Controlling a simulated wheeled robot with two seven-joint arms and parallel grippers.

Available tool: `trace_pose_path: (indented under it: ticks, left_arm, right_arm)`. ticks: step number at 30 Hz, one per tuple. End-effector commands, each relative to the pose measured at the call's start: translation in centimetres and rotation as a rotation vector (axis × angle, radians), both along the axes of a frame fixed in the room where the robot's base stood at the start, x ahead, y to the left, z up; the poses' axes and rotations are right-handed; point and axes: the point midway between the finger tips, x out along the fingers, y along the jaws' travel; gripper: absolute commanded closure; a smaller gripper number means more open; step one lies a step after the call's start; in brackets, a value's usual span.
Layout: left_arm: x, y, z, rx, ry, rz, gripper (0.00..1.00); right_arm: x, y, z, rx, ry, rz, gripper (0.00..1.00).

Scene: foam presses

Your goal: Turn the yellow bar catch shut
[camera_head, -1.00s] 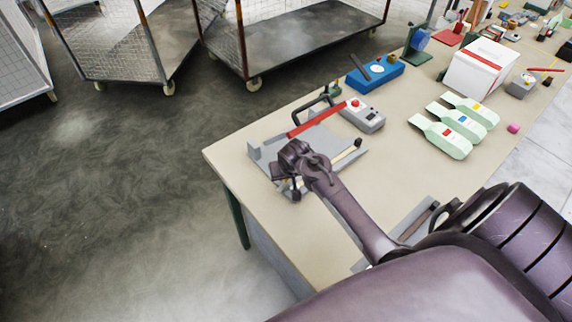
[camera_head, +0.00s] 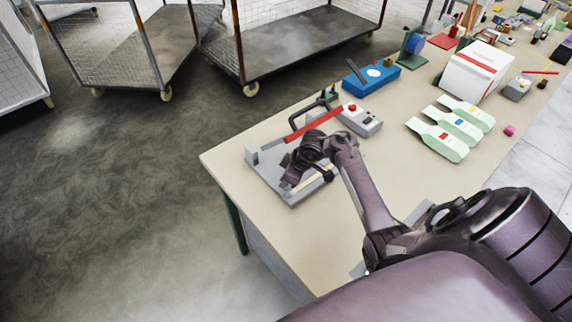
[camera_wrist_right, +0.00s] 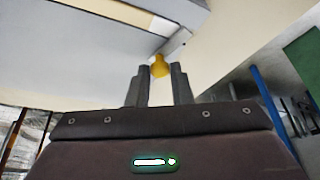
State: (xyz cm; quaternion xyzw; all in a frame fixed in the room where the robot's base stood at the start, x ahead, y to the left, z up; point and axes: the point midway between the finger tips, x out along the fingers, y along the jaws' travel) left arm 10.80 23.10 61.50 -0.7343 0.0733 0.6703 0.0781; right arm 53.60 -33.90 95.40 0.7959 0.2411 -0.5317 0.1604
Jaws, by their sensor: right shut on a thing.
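The foam press is a grey tray-like base (camera_head: 264,168) at the near left corner of the bench, with a red bar (camera_head: 314,125) and a black handle across its back. The pale yellow bar catch (camera_head: 319,184) lies along the front right part of the press, partly covered by my gripper. My right gripper (camera_head: 290,186) is low over the press, its fingers mostly hidden in the head view. In the right wrist view my right gripper (camera_wrist_right: 160,70) has its fingertips on either side of a yellow end of the catch (camera_wrist_right: 159,65). My left gripper is not in view.
A grey box with a red button (camera_head: 359,120) stands just behind the press. A blue case (camera_head: 373,77), several pale green pieces (camera_head: 441,141) and a white box (camera_head: 473,73) lie farther along the bench. The bench front left of the press is clear.

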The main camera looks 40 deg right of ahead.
Motion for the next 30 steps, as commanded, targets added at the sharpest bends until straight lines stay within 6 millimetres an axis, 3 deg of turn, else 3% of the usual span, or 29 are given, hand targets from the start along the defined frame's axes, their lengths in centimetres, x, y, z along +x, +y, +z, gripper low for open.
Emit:
trace_pose_path:
  ticks: [12, 30]
  left_arm:
    - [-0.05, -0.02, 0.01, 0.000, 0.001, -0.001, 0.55]
    - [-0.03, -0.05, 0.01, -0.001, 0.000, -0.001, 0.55]
  right_arm:
    - [0.18, -0.29, 0.03, -0.002, 0.001, 0.239, 1.00]
    - [0.20, -0.24, 0.00, -0.001, 0.000, 0.293, 1.00]
